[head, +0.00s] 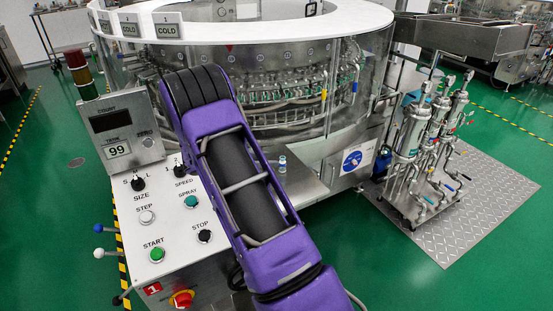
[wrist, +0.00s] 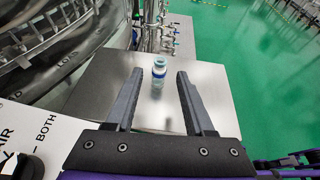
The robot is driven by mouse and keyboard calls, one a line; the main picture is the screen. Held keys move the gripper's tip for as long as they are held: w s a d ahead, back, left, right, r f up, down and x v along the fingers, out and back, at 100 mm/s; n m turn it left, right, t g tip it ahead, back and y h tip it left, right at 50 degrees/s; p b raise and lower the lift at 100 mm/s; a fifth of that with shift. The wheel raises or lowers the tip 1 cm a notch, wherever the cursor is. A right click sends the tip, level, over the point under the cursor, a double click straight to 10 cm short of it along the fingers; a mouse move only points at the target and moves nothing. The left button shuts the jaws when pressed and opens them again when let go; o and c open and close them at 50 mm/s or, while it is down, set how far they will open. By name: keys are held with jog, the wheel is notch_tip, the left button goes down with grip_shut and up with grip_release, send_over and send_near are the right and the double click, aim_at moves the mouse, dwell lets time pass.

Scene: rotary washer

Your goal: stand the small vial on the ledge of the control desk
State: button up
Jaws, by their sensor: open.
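The small vial (wrist: 158,73) stands upright on a bare metal shelf (wrist: 102,92) in the wrist view. It has a pale cap and a blue band. In the head view the vial (head: 282,164) stands on the same shelf, just right of my purple arm. My gripper (wrist: 159,74) is open, with one dark finger on each side of the vial's line and the vial near the fingertips, untouched as far as I can see. The control desk (head: 128,210) is at the left in the head view. My arm hides part of it, and my gripper is hidden there.
The round washer (head: 290,85) with its glass wall stands behind the shelf. Buttons and knobs, such as the green start button (head: 157,254), stick up from the desk. A cart with filter columns (head: 415,130) stands right on a metal floor plate (head: 480,200).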

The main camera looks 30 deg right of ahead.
jog(key=v, duration=0.6)
jog(key=shift+a, duration=0.3)
jog(key=shift+r, duration=0.15)
